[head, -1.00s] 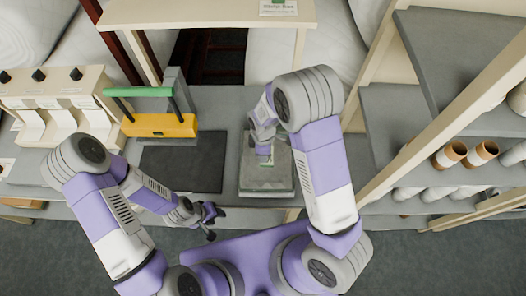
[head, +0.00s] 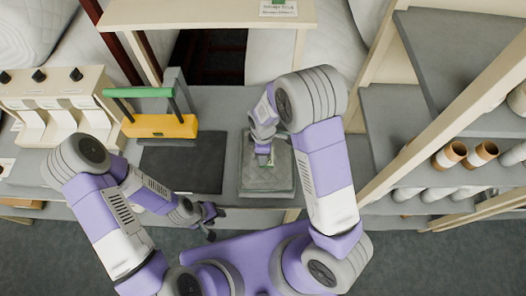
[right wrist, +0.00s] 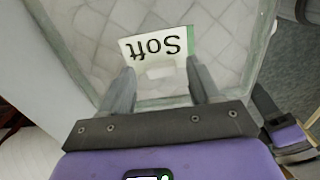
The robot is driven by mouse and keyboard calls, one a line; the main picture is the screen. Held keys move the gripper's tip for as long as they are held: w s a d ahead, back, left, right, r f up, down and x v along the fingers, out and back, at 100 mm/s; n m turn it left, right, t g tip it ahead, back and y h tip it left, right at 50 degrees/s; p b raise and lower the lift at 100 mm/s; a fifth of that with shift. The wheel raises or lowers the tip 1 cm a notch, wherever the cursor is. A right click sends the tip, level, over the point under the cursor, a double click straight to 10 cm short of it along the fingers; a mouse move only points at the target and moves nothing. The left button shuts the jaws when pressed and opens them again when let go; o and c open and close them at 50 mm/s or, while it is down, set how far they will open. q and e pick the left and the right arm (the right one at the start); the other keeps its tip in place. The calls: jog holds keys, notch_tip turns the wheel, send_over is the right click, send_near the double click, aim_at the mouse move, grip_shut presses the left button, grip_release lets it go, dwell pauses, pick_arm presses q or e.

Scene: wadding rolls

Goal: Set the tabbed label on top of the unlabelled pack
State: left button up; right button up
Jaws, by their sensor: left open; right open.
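The pack (head: 255,183) is a grey, clear-wrapped quilted block lying on the counter in the middle of the head view. In the right wrist view the pack (right wrist: 85,35) fills most of the background. The white label (right wrist: 155,45), printed "Soft" with a green edge, lies over the pack's top, apparently flat on it. My right gripper (right wrist: 160,68) is open, with its fingertips on either side of the label's near part. In the head view the right gripper (head: 264,155) is over the pack. My left gripper (head: 211,221) is open and empty in front of the counter.
A dark mat (head: 180,165) lies left of the pack, with a yellow press with a green handle (head: 160,126) behind it. Cream dispensers (head: 50,105) stand at the far left. A shelf (head: 440,125) with rolls is on the right. A cream shelf (head: 200,15) spans the back.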

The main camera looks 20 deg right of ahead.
notch_tip(320, 180, up, 11)
jog(key=shift+p, duration=0.4)
jog(key=shift+s, duration=0.1)
dwell(0.3)
